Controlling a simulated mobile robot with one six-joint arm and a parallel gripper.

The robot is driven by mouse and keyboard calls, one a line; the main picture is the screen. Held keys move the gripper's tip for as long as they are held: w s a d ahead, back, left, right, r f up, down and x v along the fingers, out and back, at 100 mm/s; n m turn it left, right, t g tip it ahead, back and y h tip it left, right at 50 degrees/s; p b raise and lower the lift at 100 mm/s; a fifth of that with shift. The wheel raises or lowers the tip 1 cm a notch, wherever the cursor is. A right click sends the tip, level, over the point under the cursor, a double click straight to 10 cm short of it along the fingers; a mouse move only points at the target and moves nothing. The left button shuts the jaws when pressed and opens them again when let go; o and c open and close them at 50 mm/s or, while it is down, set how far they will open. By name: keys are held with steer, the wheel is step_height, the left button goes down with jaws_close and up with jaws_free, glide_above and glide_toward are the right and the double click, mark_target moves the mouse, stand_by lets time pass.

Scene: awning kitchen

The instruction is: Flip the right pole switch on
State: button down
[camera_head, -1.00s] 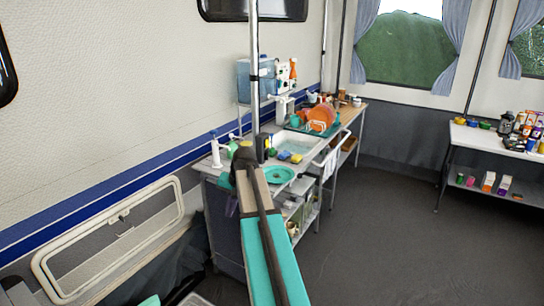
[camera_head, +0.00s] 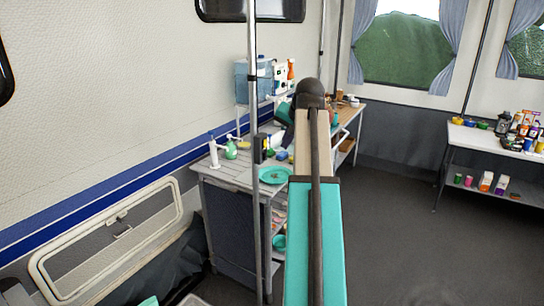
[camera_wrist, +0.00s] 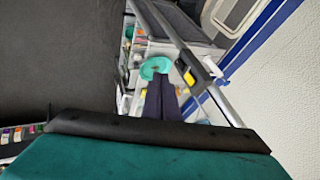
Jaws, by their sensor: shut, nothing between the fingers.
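A dark switch box (camera_head: 261,148) is fixed to the near upright metal pole (camera_head: 252,50). In the wrist view the switch box (camera_wrist: 187,69) has a yellow part facing my camera, and the pole (camera_wrist: 217,103) runs diagonally. I cannot tell the switch's setting. My gripper's dark fingers (camera_wrist: 160,80) are shut and empty in the wrist view. They are left of and below the switch box in that picture, apart from it. In the head view my gripper is largely hidden behind my arm, right of the pole.
A counter (camera_head: 222,174) with a teal plate (camera_head: 274,175), bottles and dishes stands behind the pole. A water tank (camera_head: 254,82) stands by the wall. A white table (camera_head: 480,137) with several items is at the right. The dark floor (camera_head: 400,230) between is clear.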

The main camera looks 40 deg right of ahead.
mark_target(265, 156)
steer(key=shift+f, duration=0.1)
stand_by(0.3)
steer(key=w+d+f+p, duration=0.1)
steer(key=w+f+p, duration=0.3)
steer(key=w+f, duration=0.4)
steer(key=shift+w+d+f, duration=0.25)
steer(key=shift+w, duration=0.3)
